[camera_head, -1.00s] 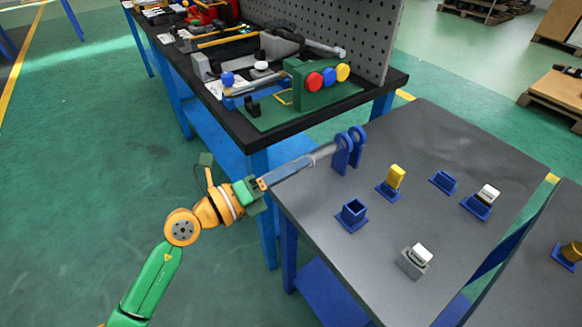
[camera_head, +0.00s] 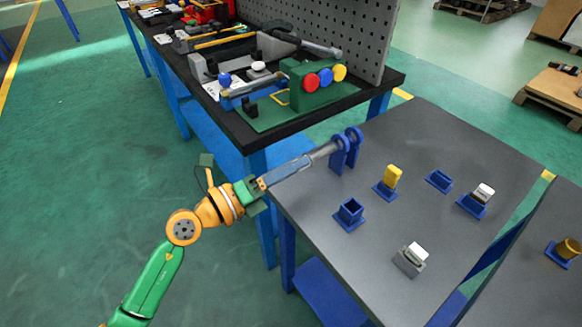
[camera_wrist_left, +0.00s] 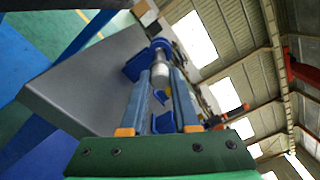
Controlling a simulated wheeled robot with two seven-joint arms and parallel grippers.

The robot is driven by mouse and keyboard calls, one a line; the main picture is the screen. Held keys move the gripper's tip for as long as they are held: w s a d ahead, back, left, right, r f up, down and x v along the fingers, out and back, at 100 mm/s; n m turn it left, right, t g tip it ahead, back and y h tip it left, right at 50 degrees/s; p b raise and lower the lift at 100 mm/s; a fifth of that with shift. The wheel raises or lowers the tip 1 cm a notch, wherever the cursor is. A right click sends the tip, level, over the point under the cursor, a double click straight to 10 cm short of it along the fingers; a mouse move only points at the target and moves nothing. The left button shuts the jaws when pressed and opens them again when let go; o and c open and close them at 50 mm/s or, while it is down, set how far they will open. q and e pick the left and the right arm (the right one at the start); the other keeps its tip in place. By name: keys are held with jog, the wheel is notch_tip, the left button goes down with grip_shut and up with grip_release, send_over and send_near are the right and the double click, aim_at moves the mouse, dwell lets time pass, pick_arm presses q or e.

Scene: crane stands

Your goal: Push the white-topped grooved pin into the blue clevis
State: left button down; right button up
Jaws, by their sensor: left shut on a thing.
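The blue clevis (camera_head: 345,151) stands upright with two lugs at the table's far left edge. My left gripper (camera_head: 311,157) reaches toward it from the left, its long fingers shut on a grey pin (camera_head: 323,151). In the left wrist view the pin (camera_wrist_left: 160,74) shows a pale round end between the fingertips, in front of the clevis (camera_wrist_left: 138,65). The pin's far end is at the near lug; how deep it sits in the holes is hidden, and I cannot make out its groove. My right gripper is not in view.
A black-topped bench (camera_head: 240,130) stands behind with tools.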

aim_at(314, 154)
pick_arm(q)
jog(key=shift+x, duration=1.1)
jog(key=shift+p+x, duration=0.3)
jog(key=shift+x, duration=1.2)
jog(key=shift+x, duration=1.15)
jog(key=c, duration=0.6)
grip_release()
jog(key=shift+p+v, duration=0.7)
jog(key=shift+v, duration=1.7)
jog(key=shift+s+a, duration=0.1)
